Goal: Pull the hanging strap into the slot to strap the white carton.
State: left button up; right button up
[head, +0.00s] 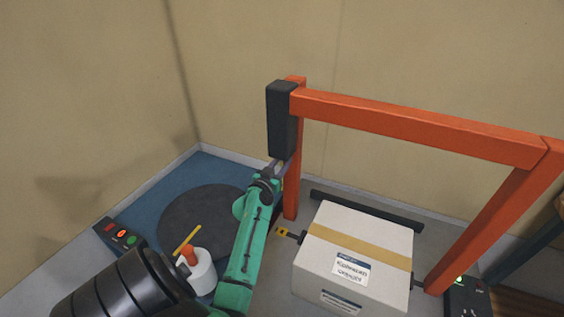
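The white carton (322,262) stands under an orange frame, with labels on its top and front. A tan band (360,246) runs across its top; I cannot tell whether it is tape or strap. My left gripper (277,166) is just below the black box on the frame's left post, at the end of my green arm. A small yellowish strip (283,182) shows beside the gripper, possibly the hanging strap. Whether the fingers hold it is too small to tell. A yellow-and-black piece (282,231), possibly the slot, sits left of the carton. My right gripper is out of view.
The orange frame (420,130) arches over the carton, with the black box (281,118) on its left post. A black bar (366,211) lies behind the carton. A dark round plate (205,213), a white roll (201,274) and a button panel (119,234) are at the left.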

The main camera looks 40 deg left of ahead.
pick_arm(q)
grip_shut()
dwell(1.3)
